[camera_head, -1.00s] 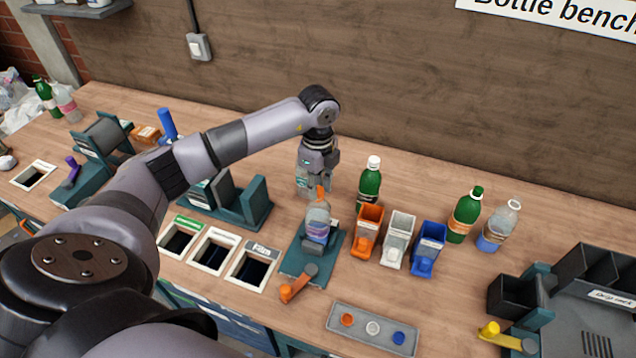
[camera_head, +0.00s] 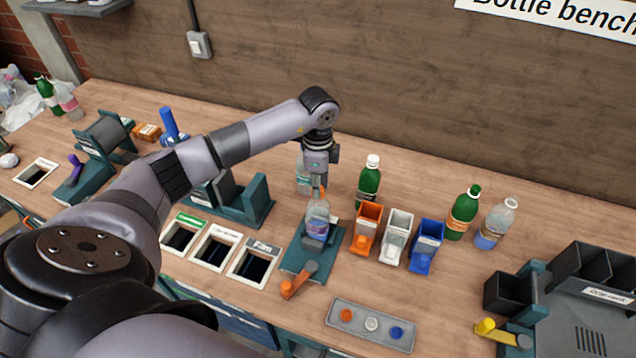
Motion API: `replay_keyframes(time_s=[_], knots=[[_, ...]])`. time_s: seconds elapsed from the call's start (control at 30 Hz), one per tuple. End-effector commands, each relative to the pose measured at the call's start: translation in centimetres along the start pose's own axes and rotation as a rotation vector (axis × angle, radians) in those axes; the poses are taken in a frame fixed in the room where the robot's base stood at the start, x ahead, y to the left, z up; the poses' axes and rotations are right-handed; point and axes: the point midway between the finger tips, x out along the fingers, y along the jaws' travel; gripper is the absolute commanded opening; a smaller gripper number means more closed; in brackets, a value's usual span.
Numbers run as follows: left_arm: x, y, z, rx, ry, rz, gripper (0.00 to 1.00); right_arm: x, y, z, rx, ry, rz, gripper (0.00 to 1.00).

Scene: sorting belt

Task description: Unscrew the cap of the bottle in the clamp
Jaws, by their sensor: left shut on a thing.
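A clear bottle (camera_head: 317,222) with a blue-purple lower part stands upright in the teal clamp (camera_head: 300,264), which has an orange-ended lever (camera_head: 296,283) at its front. An orange cap (camera_head: 319,193) is at the bottle's top, partly hidden by the gripper. My left gripper (camera_head: 317,186) points down from above, directly over the bottle, with its fingers shut around the cap. I cannot tell whether the cap is still threaded on the neck. My right gripper is not in view.
Orange (camera_head: 366,228), white (camera_head: 397,238) and blue (camera_head: 427,246) bins stand right of the clamp. A green bottle (camera_head: 369,182) stands behind them, and a clear bottle (camera_head: 303,176) behind my gripper. A grey tray (camera_head: 358,333) with caps lies in front.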

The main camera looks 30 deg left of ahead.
Motion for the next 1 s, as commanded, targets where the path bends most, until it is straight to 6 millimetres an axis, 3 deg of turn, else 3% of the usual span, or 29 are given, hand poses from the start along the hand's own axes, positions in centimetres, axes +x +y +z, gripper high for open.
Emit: replay_keyframes(time_s=[0.3,0.43,0.8,1.0], knots=[[-0.2,0.1,0.0,-0.303,0.000,0.003,0.00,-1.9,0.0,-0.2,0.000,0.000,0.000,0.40],[0.0,0.0,0.0,-0.416,0.000,0.001,0.00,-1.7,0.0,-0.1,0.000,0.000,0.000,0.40],[0.0,0.0,0.0,-0.456,-0.001,0.001,0.00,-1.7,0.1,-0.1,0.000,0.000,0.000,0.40],[0.0,0.1,-0.5,-0.581,0.008,0.001,0.00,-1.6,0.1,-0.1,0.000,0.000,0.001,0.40]])
